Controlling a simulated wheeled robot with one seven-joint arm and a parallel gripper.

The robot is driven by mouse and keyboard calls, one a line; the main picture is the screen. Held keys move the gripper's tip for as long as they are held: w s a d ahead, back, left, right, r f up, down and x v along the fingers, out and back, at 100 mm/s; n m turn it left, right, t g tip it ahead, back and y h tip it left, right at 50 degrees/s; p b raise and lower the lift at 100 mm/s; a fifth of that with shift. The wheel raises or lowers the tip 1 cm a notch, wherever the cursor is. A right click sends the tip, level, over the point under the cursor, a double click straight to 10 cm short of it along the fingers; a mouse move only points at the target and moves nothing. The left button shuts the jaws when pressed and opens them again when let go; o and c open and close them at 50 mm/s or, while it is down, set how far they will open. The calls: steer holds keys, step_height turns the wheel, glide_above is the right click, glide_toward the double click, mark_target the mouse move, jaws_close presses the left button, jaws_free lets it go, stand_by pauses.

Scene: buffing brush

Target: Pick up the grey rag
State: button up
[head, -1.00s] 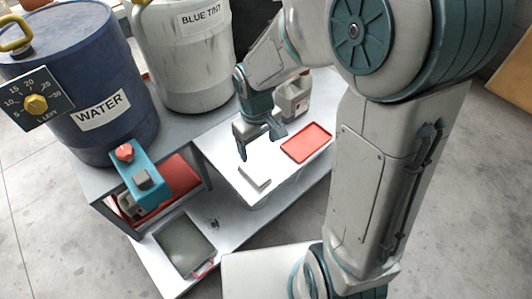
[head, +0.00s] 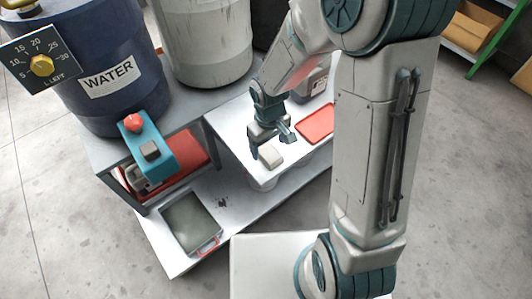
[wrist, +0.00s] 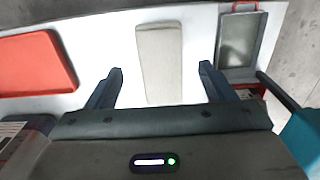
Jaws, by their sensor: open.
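The grey rag (head: 270,157) is a pale grey, folded rectangular pad lying on the white table top. In the wrist view the rag (wrist: 159,62) lies lengthwise between the lines of my two fingers. My gripper (head: 274,149) is open and empty, pointing down close over the rag. In the wrist view my gripper's fingertips (wrist: 161,69) stand apart on either side of the rag, with a gap on both sides. I cannot tell the exact height of the fingertips above the table.
A red tray (head: 317,124) lies to the right of the rag, with a grey jug (head: 311,84) behind it. A metal pan (head: 190,224) sits on the lower shelf at left. The blue water barrel (head: 85,65) and a pale barrel (head: 205,40) stand behind.

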mark_target(269, 152)
step_height(269, 152, down, 4)
steer(key=shift+r+b, duration=0.2)
steer(key=shift+b, duration=0.45)
steer(key=c, duration=1.2)
steer(key=shift+o, duration=0.2)
steer(key=shift+r, duration=0.1)
steer(key=shift+r+p, duration=0.4)
steer(key=shift+r, duration=0.1)
steer(key=r, duration=0.1)
steer(key=r+p, duration=0.2)
steer(key=r, duration=0.1)
steer(key=shift+s+d, duration=0.1)
steer(key=shift+d, duration=0.25)
steer(key=s+d+r+p, duration=0.3)
steer(key=d+r, duration=0.3)
steer(key=d, duration=0.4)
steer(key=shift+d+p, duration=0.25)
steer(key=shift+p, duration=0.05)
